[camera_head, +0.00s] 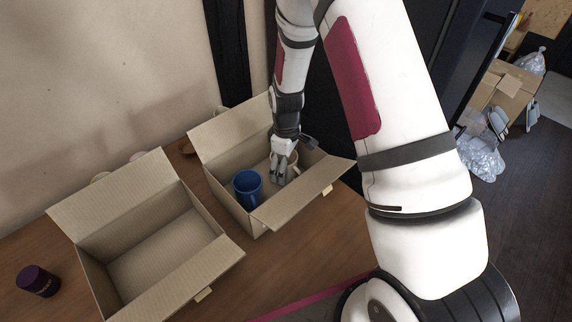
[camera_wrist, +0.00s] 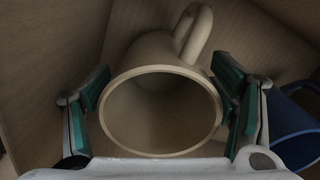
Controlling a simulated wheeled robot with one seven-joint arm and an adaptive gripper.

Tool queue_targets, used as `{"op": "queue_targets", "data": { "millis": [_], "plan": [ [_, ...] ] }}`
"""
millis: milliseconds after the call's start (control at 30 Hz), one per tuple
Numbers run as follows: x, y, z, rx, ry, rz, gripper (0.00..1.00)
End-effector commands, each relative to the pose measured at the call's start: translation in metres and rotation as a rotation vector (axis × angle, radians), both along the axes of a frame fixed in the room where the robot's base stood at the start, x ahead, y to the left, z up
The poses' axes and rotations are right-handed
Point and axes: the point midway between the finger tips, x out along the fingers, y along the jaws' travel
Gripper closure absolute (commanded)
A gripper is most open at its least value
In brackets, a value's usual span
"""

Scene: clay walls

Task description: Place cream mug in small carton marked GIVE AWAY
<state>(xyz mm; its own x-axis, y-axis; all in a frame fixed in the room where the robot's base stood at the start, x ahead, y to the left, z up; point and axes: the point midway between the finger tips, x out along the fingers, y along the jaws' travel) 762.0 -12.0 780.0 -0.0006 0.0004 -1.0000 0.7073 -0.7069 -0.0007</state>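The cream mug (camera_wrist: 160,112) is in the wrist view with its round mouth facing the camera and its handle at the top. In the head view, part of the cream mug (camera_head: 292,159) shows inside the right carton (camera_head: 233,126), beside my gripper (camera_head: 281,179). In the wrist view my gripper (camera_wrist: 165,92) has one green-padded finger on each side of the mug, very close to its wall. Whether both pads press on it is unclear. The left carton (camera_head: 150,258) is open and empty. No GIVE AWAY marking is readable on either carton.
A blue mug (camera_head: 247,188) stands in the right carton, left of my gripper; it also shows at the wrist view's right edge (camera_wrist: 292,130). A dark purple cup (camera_head: 38,281) is on the wooden table (camera_head: 232,284) left of the left carton. The wall is close behind.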

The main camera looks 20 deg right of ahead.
Motion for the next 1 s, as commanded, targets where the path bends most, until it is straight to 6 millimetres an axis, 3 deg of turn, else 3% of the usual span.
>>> {"op": "queue_targets", "data": {
  "millis": [367,467,800,1000],
  "plan": [
    [0.0,0.0,0.006,0.0,-0.001,0.0,0.2],
    [0.001,0.0,0.018,0.0,-0.004,0.0,0.2],
    [0.001,0.0,0.087,0.001,-0.005,0.0,0.2],
    [0.0,0.0,0.114,-0.001,-0.002,0.0,0.2]
  ]
}}
